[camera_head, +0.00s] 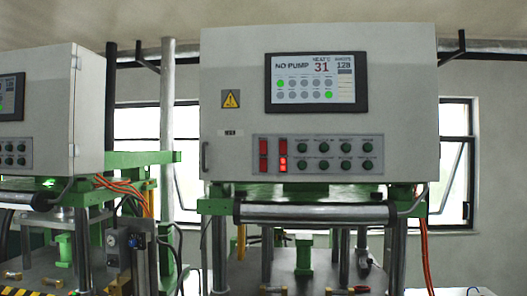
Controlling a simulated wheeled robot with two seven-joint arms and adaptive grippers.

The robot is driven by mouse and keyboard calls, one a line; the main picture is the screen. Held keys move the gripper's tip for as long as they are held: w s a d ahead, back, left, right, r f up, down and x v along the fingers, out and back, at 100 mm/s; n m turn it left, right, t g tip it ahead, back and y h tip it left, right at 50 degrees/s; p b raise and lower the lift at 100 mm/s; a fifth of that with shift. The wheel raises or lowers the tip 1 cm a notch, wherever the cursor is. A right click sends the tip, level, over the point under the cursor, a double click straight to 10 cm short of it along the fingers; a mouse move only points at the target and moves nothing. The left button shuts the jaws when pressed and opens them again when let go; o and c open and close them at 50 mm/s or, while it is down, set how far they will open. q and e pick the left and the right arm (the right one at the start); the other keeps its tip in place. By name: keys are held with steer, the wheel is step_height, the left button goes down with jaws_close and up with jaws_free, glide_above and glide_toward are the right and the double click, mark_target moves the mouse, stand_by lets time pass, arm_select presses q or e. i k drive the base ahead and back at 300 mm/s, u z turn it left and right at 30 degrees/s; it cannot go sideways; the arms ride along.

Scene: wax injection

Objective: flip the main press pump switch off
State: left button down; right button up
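A white control box (400,95) of a press fills the centre and right of the head view. On its lower front is a panel with red switches (264,147) at the left end. The lower right one, a lit red switch (283,164), glows brighter than the others. The labels are too small to read, so I cannot tell which is the main press pump switch. A screen (316,82) above reads "NO PUMP" and 31, with some green lights. Neither of my grippers is in view.
Green round buttons (346,147) sit right of the switches. A horizontal roller bar (310,213) spans below the box, above a work table (330,275) with small parts. A second, similar machine (45,120) stands at left. Orange cables (425,255) hang at right.

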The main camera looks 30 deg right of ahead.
mark_target(262, 144)
steer(key=z, duration=2.35)
steer(key=i, duration=0.8)
steer(key=u, duration=3)
